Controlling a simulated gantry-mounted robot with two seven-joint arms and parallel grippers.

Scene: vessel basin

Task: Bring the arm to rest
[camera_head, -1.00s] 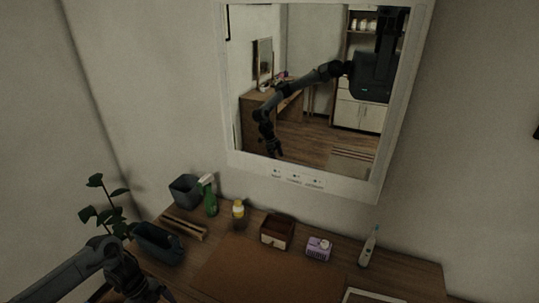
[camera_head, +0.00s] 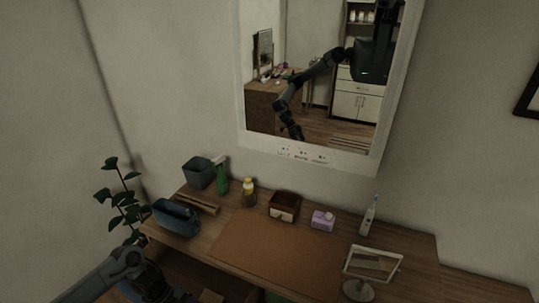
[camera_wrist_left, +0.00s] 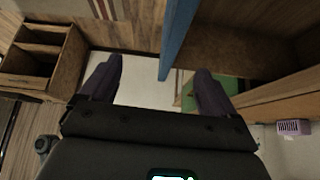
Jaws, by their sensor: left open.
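My left arm enters the head view at the bottom left, with its left gripper (camera_head: 172,294) low at the picture's bottom edge, in front of the desk's left part. In the left wrist view the left gripper (camera_wrist_left: 158,84) has its two dark fingers spread apart with nothing between them. A pale surface and a blue upright edge (camera_wrist_left: 178,40) lie beyond the fingers. My right gripper is in neither view.
The wooden desk (camera_head: 215,238) carries a dark blue bin (camera_head: 175,218), a green spray bottle (camera_head: 221,178), a yellow-capped bottle (camera_head: 249,190), a small brown box (camera_head: 285,207), a purple box (camera_head: 322,220) and a small mirror (camera_head: 372,264). A wooden compartment box (camera_wrist_left: 38,55) shows at left in the wrist view.

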